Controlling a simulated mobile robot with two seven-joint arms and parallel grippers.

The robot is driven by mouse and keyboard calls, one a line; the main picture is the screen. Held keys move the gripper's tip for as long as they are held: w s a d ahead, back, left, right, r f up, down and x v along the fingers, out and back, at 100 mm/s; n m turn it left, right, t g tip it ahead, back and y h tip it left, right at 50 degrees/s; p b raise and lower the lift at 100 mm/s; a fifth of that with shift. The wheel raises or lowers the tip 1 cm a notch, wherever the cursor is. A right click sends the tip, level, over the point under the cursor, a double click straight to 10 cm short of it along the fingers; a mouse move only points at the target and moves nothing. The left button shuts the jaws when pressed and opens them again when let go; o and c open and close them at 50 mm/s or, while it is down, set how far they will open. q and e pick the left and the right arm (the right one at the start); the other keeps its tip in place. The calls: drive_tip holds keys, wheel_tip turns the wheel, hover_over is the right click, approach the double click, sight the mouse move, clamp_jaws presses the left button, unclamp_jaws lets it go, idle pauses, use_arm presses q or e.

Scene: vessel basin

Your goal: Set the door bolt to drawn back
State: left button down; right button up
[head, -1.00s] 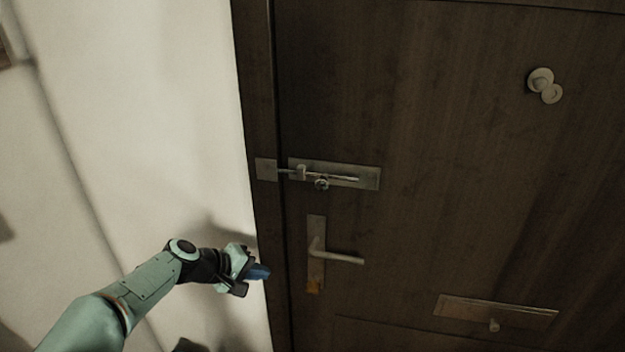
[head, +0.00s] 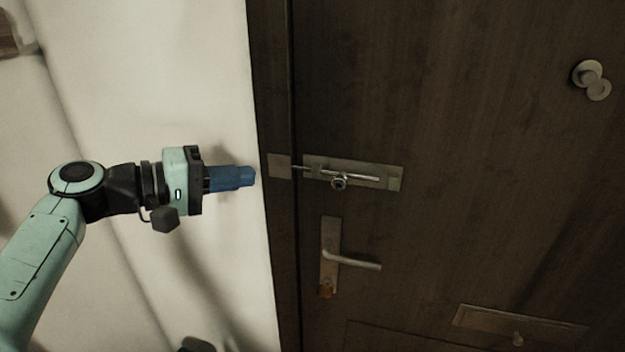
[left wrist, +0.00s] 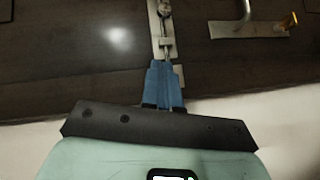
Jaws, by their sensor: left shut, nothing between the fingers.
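The door bolt (head: 353,178) is a metal rod on a flat plate on the dark door, with a round knob (head: 338,183) hanging at its lower middle. The rod's left end reaches across the door's edge gap to a small keeper plate (head: 280,166) on the frame. My left gripper (head: 252,176) is shut and empty, its blue fingers pointing right, left of the keeper plate. In the left wrist view the fingers (left wrist: 165,75) point toward the bolt, and the knob (left wrist: 164,10) shows at the top edge. My right gripper is not in view.
A lever handle (head: 352,261) on a tall plate is below the bolt. A round fitting (head: 590,78) is at the upper right and a letter plate (head: 520,325) at the lower right. The pale wall (head: 190,90) is left of the door frame.

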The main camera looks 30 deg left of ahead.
sight(345, 185)
use_arm(q)
drive_tip(key=s+d+x, duration=0.1)
drive_tip(key=d+x, duration=0.1)
drive_tip(key=x, duration=1)
drive_tip(key=shift+d+f+p, duration=0.2)
drive_tip(key=shift+f+p, duration=0.2)
drive_tip(key=shift+f, duration=0.05)
drive_tip(key=shift+s, duration=0.1)
drive_tip(key=d, duration=0.2)
drive_tip(key=w+d, duration=0.1)
drive_tip(key=d, duration=0.2)
drive_tip(key=shift+w+d, duration=0.1)
drive_tip(key=shift+d, duration=0.15)
drive_tip(key=shift+r, duration=0.1)
